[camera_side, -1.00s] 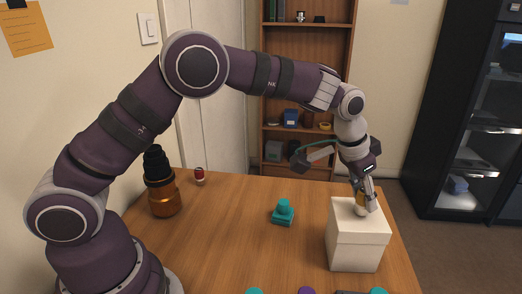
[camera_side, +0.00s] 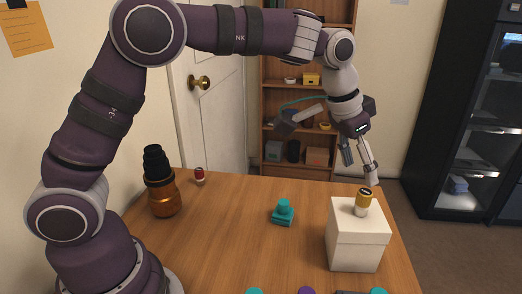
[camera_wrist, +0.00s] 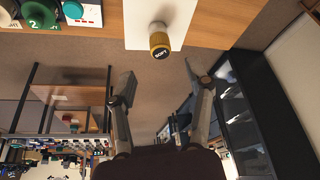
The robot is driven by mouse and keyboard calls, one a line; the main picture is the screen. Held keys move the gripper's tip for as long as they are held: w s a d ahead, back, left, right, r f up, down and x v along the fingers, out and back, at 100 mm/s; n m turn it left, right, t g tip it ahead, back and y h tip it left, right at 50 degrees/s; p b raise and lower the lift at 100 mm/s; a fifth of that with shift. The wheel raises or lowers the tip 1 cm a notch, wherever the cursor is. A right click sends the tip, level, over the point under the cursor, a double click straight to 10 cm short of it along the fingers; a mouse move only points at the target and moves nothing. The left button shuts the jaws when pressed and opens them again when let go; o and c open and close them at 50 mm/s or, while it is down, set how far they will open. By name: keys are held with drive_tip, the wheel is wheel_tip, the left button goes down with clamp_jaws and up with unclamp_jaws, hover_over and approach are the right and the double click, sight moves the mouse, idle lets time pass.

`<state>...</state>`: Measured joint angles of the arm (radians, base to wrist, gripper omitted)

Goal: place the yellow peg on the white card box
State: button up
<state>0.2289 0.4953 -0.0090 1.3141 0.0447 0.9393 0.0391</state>
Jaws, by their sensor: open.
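The yellow peg (camera_side: 363,201) stands upright on top of the white card box (camera_side: 357,245), near the middle of its lid. It has a yellow upper part with a dark top and a pale lower part. In the wrist view the peg (camera_wrist: 159,44) shows a dark end with lettering, with the white box (camera_wrist: 193,12) behind it. My gripper (camera_side: 363,175) is open and empty, above and behind the peg and apart from it. In the wrist view the open fingers of my gripper (camera_wrist: 158,88) have nothing between them.
A teal part (camera_side: 283,213) sits mid-table. An amber and black lens-like object (camera_side: 161,185) and a small red and white piece (camera_side: 199,175) stand at the left. Several coloured pieces line the front edge. A shelf (camera_side: 337,95) and dark cabinet (camera_side: 465,120) stand behind the table.

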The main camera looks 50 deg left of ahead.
drive_tip(key=s+a+r+n, duration=0.1)
drive_tip(key=s+a+r, duration=0.3)
drive_tip(key=s+r, duration=0.25)
drive_tip(key=s+a+f+n, duration=0.1)
drive_tip(key=s+a+f, duration=0.1)
drive_tip(key=s, duration=0.4)
drive_tip(key=s+a+f+n+t+y, duration=0.1)
drive_tip(key=s+a+f, duration=0.2)
drive_tip(key=s, duration=0.3)
drive_tip(key=shift+s+a+n, duration=0.2)
drive_tip(key=shift+s+n, duration=0.1)
drive_tip(key=shift+s, duration=0.1)
